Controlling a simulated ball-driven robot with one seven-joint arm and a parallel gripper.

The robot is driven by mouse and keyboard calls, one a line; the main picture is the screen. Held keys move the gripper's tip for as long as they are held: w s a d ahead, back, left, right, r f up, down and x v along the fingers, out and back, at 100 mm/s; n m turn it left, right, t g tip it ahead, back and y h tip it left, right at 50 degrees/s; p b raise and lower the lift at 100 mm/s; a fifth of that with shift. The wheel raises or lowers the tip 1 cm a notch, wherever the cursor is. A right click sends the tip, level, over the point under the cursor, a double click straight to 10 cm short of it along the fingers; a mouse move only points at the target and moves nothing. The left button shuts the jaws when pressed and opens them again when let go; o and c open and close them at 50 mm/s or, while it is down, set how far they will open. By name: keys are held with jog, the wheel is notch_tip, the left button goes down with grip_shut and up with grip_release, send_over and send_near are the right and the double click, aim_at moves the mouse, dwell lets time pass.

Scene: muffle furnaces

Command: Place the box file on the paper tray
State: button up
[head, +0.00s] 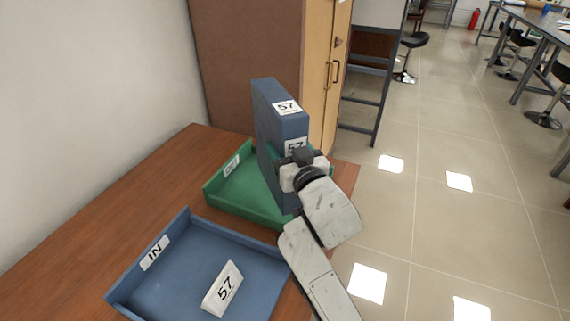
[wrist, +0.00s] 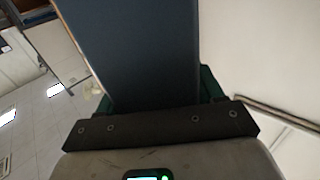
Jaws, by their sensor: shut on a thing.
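A blue box file (head: 275,125) with white labels reading 57 stands upright over the green paper tray (head: 226,197), which is labelled OUT. My gripper (head: 297,163) is shut on the box file's near narrow side. In the wrist view the box file (wrist: 130,50) fills the middle, with green tray edges (wrist: 209,84) showing beside it. I cannot tell whether its bottom edge touches the tray floor. A blue paper tray (head: 191,258) labelled IN lies nearer and holds a white card (head: 223,289) reading 57.
Both trays are on a brown wooden table (head: 150,190). A tall wooden cabinet (head: 245,50) stands behind the green tray, close to the box file. A white wall is at the left. Open tiled floor (head: 430,200) lies to the right.

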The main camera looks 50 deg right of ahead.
jog(key=shift+w+d+f+b, duration=0.15)
jog(key=shift+w+d+f, duration=0.3)
jog(key=shift+f, duration=0.9)
jog(key=shift+w+d+f+b, duration=0.2)
jog(key=shift+w+d+f, duration=0.25)
jog(key=shift+f, duration=0.85)
jog(key=shift+w+d+f+b, duration=0.15)
jog(key=shift+w+d+f, duration=0.3)
jog(key=shift+f, duration=0.9)
jog(key=shift+f, duration=0.15)
jog(key=o, duration=1.3)
jog(key=shift+o, duration=0.2)
jog(key=b+v, duration=0.1)
jog(key=v, duration=1.1)
